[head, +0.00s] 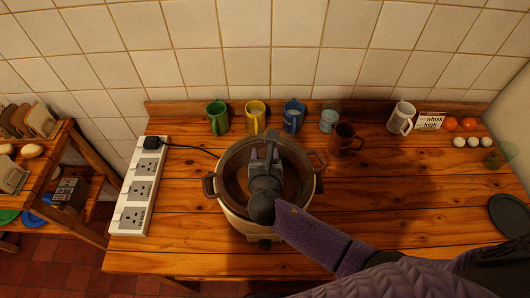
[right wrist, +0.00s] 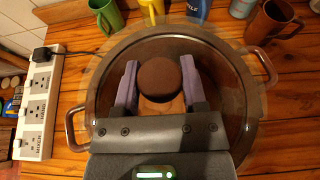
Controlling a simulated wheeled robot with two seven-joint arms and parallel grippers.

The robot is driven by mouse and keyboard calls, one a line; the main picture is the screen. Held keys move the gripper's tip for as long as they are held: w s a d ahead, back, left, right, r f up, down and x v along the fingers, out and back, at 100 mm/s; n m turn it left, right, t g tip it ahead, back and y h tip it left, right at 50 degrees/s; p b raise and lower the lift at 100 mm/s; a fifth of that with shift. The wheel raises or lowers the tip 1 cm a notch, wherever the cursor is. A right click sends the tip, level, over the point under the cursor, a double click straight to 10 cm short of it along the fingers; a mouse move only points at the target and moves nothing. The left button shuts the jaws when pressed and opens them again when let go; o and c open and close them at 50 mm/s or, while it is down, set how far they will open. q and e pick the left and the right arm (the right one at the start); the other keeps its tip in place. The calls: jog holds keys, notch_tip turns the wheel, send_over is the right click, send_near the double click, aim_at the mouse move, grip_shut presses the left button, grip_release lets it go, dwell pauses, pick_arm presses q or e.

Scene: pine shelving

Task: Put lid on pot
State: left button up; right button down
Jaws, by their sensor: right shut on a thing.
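The pot (head: 240,224) stands on the wooden counter, with a pale body and brown side handles. The round glass lid (head: 234,172) is over the pot's mouth; I cannot tell whether it rests on the rim or hovers just above. My right gripper (head: 264,155) is above the lid, pointing down at its middle. In the right wrist view my right gripper (right wrist: 159,70) is shut on the lid's round brown knob (right wrist: 160,80), one purple finger on each side. The lid's clear edge (right wrist: 103,100) nearly lines up with the pot there. My left gripper is out of view.
A white power strip (head: 138,195) lies left of the pot. Behind stand a green mug (head: 217,118), yellow mug (head: 255,117), blue mug (head: 293,117), pale cup (head: 328,120) and brown mug (head: 344,139). A white mug (head: 401,118) stands further right. The counter's right part is mostly clear.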

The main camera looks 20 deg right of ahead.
jog(key=shift+r, duration=0.1)
dwell(0.4)
jog(key=shift+f+b, duration=0.6)
jog(key=shift+f, duration=0.55)
jog(key=shift+c, duration=0.3)
grip_release()
jog(key=p+v, duration=0.2)
jog(key=v, duration=0.8)
jog(key=shift+f, duration=0.1)
